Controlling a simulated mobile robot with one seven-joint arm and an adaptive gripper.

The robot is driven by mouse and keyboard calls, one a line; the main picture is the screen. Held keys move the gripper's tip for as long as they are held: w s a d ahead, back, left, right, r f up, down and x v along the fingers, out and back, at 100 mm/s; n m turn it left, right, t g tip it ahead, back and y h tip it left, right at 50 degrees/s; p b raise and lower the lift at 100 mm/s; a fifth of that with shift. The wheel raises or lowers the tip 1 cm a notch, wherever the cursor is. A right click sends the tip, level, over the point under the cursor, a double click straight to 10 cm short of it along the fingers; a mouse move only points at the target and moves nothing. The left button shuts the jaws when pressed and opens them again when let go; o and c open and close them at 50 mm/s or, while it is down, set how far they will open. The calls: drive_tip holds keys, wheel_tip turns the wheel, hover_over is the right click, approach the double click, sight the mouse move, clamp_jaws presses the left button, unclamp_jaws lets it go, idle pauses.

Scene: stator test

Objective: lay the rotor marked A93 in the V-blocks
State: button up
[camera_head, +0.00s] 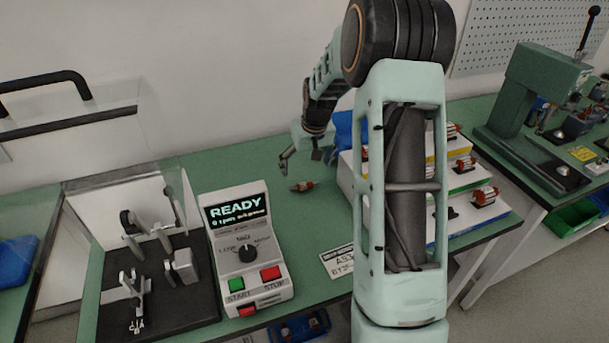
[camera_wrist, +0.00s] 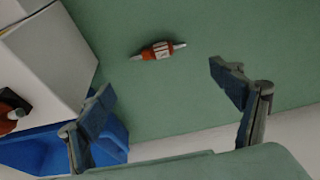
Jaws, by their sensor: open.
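A rotor (camera_head: 301,186) with an orange-red body and a pale band lies alone on the green bench; it also shows in the wrist view (camera_wrist: 160,50), its shaft roughly crosswise. Its marking is too small to read. My gripper (camera_head: 301,158) is open and empty above the bench near this rotor. In the wrist view my gripper (camera_wrist: 168,97) has its fingers wide apart, with the rotor beyond the tips and not between them. Several similar rotors, one at the right (camera_head: 485,196), sit on a stepped rack (camera_head: 440,236). I cannot tell which grey supports are the V-blocks.
A test stand (camera_head: 185,318) with grey supports on a black base and a clear raised guard is at left. A control box (camera_head: 247,285) reads READY. A blue bin (camera_wrist: 40,152) and the rack's white side (camera_wrist: 50,50) are beside my gripper.

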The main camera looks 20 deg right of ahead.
drive_tip(key=shift+v, duration=2.3)
drive_tip(key=shift+a, duration=0.1)
